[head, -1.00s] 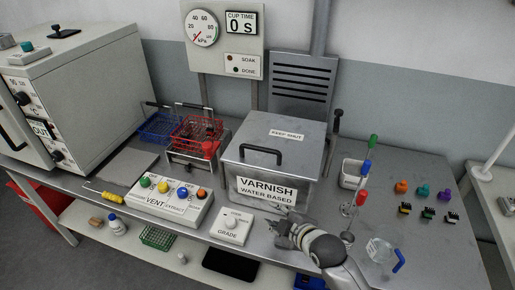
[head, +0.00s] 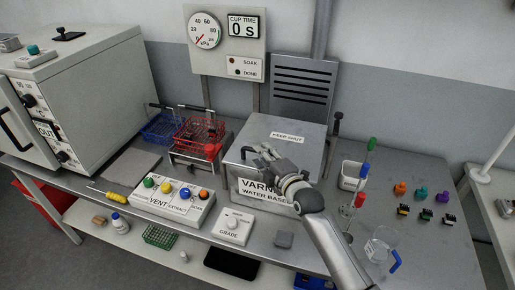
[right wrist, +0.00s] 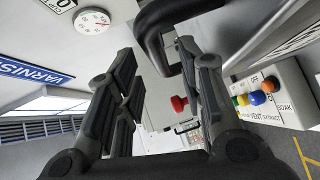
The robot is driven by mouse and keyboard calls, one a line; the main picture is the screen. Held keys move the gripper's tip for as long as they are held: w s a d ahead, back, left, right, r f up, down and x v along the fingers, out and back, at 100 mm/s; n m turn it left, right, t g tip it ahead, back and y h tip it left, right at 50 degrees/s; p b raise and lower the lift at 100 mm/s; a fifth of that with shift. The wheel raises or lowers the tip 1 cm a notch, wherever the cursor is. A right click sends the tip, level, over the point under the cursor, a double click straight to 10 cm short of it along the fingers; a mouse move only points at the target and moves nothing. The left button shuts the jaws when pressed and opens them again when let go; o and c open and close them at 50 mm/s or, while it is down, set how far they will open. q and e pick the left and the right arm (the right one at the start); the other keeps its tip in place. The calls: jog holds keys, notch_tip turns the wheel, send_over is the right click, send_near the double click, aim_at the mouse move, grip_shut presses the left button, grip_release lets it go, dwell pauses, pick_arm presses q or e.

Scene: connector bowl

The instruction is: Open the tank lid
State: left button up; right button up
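The varnish tank (head: 240,188) stands mid-bench, labelled "VARNISH WATER BASED". Its grey lid (head: 287,122), marked "KEEP SHUT", lies flat and closed. The lid's black handle (head: 243,152) is mostly hidden behind my right gripper (head: 262,153) in the head view. In the right wrist view the handle (right wrist: 150,28) arches large just ahead of my right gripper (right wrist: 164,66). Its fingers are spread, with a clear gap and nothing held between them. The handle is near the fingertips; I cannot tell whether they touch. My left gripper is not in view.
The vent box (head: 172,204) and grade knob box (head: 232,227) stand in front of the tank. Wire baskets (head: 200,135) are left of it. A white cup (head: 352,176), a stand with coloured knobs and a glass beaker (head: 378,248) are to the right.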

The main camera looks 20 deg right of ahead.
jog(key=shift+p+x, duration=0.3)
jog(key=shift+x, duration=1.65)
grip_shut()
